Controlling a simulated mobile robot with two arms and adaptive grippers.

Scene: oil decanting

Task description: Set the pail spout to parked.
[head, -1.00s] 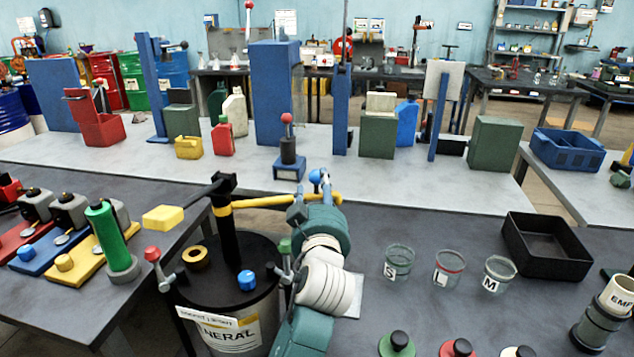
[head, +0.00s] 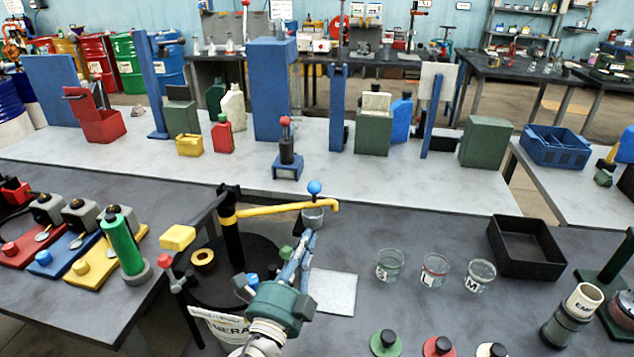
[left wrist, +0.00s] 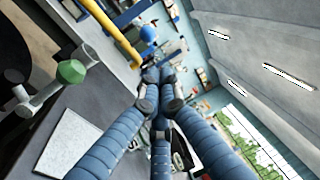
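The pail (head: 222,330) stands at the front edge of the left table, its black lid (head: 215,290) partly hidden by my arm. A black pump column rises from the lid. Its yellow spout (head: 275,209) points right, past the lid, with a down-turned tip. A blue ball (head: 314,187) stands on a stem at the spout, above a grey cup (head: 313,214). My left gripper (head: 308,240) is below the spout and cup, apart from the ball. In the left wrist view its fingertips (left wrist: 160,88) come together with nothing seen between them; the blue ball (left wrist: 148,34) lies beyond them.
A yellow-ended lever (head: 178,237) reaches left from the column. A pale square plate (head: 332,291) lies right of the pail. Glass jars (head: 390,264) and a black tray (head: 525,248) stand farther right.

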